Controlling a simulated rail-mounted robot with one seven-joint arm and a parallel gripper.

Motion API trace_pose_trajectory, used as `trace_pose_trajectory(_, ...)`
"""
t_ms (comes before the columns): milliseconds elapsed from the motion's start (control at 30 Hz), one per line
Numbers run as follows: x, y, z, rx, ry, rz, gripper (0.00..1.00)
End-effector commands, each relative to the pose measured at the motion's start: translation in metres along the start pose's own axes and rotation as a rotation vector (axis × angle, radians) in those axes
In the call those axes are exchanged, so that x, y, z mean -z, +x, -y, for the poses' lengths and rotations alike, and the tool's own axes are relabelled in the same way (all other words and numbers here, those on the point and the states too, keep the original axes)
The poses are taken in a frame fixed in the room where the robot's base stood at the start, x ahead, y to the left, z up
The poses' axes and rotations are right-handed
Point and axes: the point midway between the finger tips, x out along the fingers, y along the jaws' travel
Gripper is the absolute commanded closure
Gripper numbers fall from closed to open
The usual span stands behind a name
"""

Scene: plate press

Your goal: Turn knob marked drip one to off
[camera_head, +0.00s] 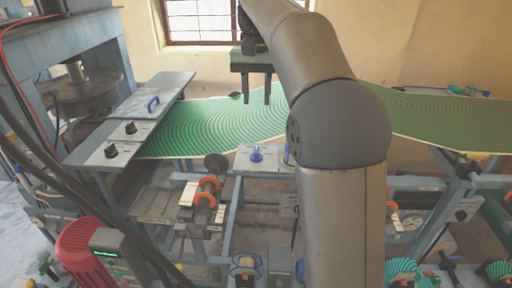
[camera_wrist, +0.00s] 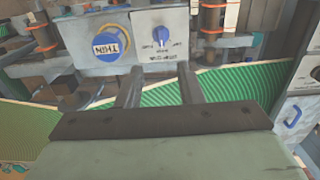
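A small blue knob (camera_wrist: 160,37) stands on a light grey panel (camera_wrist: 150,58) in the wrist view. Small print around and below it is upside down, and I cannot read it surely. In the head view a blue knob (camera_head: 256,154) sits on a grey plate below the green sheet. My gripper (camera_wrist: 160,80) points toward the panel in the wrist view, its two fingers apart with nothing between them. In the head view my gripper (camera_head: 257,96) hangs above the green sheet, apart from the knob.
Green ridged sheet (camera_head: 210,122) lies below my gripper. Two black knobs (camera_head: 120,139) and a blue handle (camera_head: 152,104) are at left. Rollers with orange rings (camera_head: 206,192) stand below.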

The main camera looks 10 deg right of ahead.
Motion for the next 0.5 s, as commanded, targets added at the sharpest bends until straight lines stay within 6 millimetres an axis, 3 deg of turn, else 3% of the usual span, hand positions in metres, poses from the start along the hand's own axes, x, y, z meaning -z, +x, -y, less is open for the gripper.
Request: trace_pose_trajectory(500, -0.002, 0.110, 0.000, -0.001, -0.002, 0.002, 0.66)
